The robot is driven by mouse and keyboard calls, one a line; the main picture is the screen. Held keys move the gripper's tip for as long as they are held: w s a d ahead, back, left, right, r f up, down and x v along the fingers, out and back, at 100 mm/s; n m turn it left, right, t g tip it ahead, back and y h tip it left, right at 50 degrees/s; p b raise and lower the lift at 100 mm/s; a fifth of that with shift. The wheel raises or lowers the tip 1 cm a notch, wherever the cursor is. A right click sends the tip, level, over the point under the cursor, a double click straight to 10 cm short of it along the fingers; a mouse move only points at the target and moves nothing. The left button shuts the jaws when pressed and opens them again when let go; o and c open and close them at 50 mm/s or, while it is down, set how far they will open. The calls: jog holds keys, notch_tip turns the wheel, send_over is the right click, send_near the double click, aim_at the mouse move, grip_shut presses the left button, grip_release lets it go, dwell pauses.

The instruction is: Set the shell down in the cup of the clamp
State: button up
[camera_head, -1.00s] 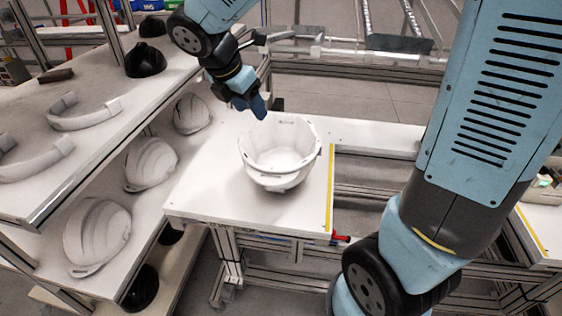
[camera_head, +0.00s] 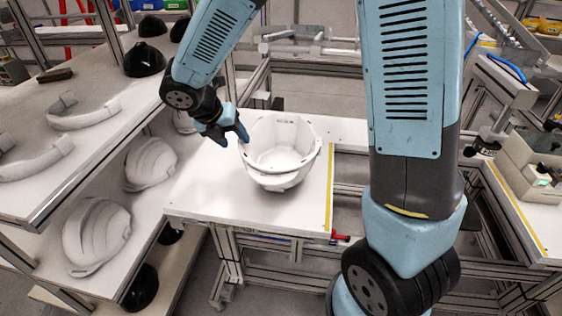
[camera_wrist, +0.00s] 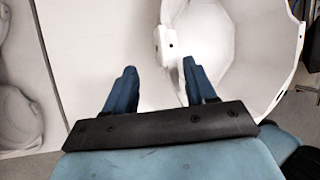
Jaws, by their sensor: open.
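The white helmet shell (camera_head: 281,168) sits open side up on the white table, and it also shows in the wrist view (camera_wrist: 235,45). My gripper (camera_head: 230,138) is at the shell's left rim in the head view. In the wrist view my gripper (camera_wrist: 158,80) has its two blue fingers spread, with nothing clasped between them. The right finger overlaps the shell's inside, and the left finger is over bare table. I cannot tell whether a finger touches the rim. No clamp cup can be made out for certain; what is under the shell is hidden.
A rack at left holds more white shells (camera_head: 96,236), black shells (camera_head: 146,60) and curved white bands (camera_head: 90,112). A yellow strip (camera_head: 329,190) marks the table's right edge. The table front (camera_head: 210,200) is clear. A grey fixture (camera_head: 505,85) stands at right.

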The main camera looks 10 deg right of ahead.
aim_at(244, 147)
jog(key=shift+d+x, duration=0.15)
jog(key=shift+x, duration=1.3)
jog(key=shift+d+x, duration=0.2)
jog(key=shift+x, duration=1.25)
jog(key=shift+s+r, duration=0.1)
jog(key=shift+c, duration=0.3)
grip_shut()
